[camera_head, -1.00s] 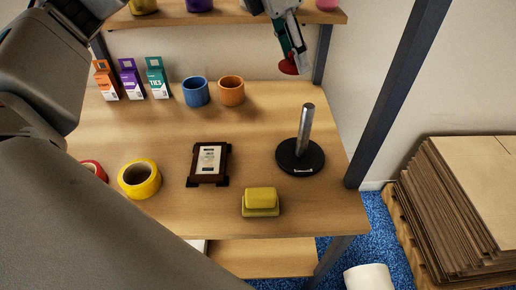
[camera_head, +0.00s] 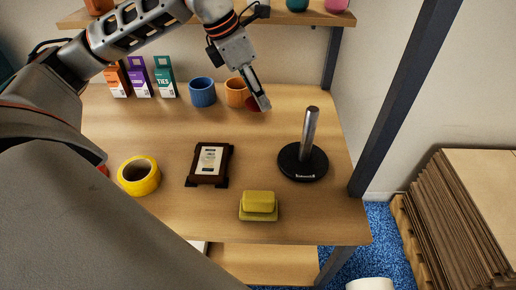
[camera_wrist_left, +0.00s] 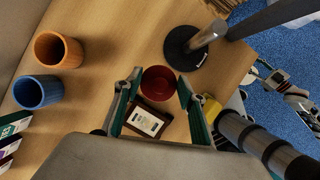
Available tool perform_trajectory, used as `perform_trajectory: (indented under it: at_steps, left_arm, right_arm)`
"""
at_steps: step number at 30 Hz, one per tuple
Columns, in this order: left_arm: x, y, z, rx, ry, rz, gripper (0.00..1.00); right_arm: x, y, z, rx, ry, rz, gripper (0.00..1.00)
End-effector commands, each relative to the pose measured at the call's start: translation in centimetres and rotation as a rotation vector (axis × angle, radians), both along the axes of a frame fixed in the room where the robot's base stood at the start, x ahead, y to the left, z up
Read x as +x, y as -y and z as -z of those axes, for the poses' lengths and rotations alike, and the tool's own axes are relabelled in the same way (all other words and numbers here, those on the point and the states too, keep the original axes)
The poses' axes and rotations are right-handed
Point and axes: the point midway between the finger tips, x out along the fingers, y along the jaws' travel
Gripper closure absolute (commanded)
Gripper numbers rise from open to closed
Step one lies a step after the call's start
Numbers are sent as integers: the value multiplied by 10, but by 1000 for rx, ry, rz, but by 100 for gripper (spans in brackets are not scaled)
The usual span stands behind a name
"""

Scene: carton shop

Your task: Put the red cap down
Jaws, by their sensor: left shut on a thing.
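The red cap (camera_head: 252,104) is in my left gripper (camera_head: 262,103), in front of the orange mug at the back of the table. In the left wrist view the round red cap (camera_wrist_left: 158,80) sits between the two teal fingers of my left gripper (camera_wrist_left: 158,92). The gripper is shut on it. I cannot tell whether the cap touches the table. My right gripper (camera_wrist_left: 266,76) seems to show small at the right of the wrist view, too small to read its jaws.
An orange mug (camera_head: 236,92) and a blue mug (camera_head: 202,92) stand close by. A black stand with a metal post (camera_head: 303,163) is at right. A framed card (camera_head: 209,165), yellow tape (camera_head: 139,176) and a yellow block (camera_head: 259,203) lie nearer. Bare tabletop (camera_head: 262,135) lies between.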

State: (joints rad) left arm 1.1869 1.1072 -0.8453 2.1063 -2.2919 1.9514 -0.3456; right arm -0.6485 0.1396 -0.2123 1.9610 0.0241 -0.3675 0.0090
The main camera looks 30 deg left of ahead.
Motion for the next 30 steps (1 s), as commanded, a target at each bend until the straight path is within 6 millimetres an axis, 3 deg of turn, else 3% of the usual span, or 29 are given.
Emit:
perform_trajectory:
  at_steps: [3, 13, 18, 23, 30]
  left_arm:
    - [-2, 0, 34, 0, -10, 0, 74]
    - [-1, 0, 110, -1, -8, -1, 74]
    - [0, 0, 132, -1, -3, 0, 74]
    - [0, 1, 140, -1, -3, 1, 74]
    - [-1, 0, 170, -2, -6, -1, 74]
  right_arm:
    - [-1, 0, 5, 0, -3, 0, 60]
    - [-3, 0, 12, 0, -6, 0, 60]
    - [-3, 0, 13, 0, -7, 0, 60]
    - [-3, 0, 13, 0, -8, 0, 60]
    - [-3, 0, 14, 0, -8, 0, 60]
